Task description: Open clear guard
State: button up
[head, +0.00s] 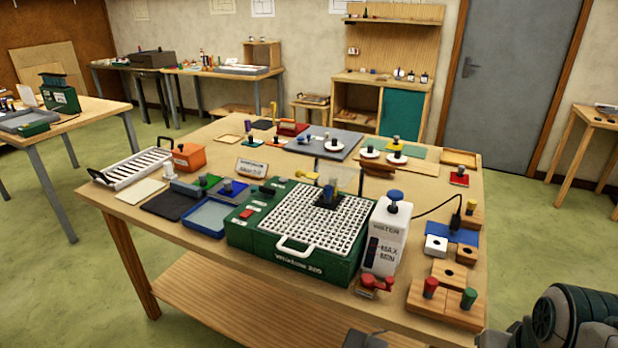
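The green grinder (296,262) stands near the front middle of the table, with a white grid top (290,222) and a white handle at its front edge. A faint clear pane, which looks like the clear guard (331,172), shows near the back right of the grid, by a small post with a dark base. Its edges and hinge are too small to make out, and I cannot tell how far it is tilted. My gripper's fingers are not in view; only parts of my arm show at the lower right corner.
A white water bottle (388,240) with a blue knob stands close at the grinder's right. Red clips and wooden blocks (448,275) lie farther right. A blue tray (209,215) lies at its left. The small sign (252,167) stands behind it.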

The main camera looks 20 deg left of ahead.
aim_at(299, 173)
jog(key=u, duration=2.45)
jog(key=i, duration=1.9)
jog(key=z, duration=2.15)
jog(key=k, duration=0.5)
jog(key=u, duration=0.85)
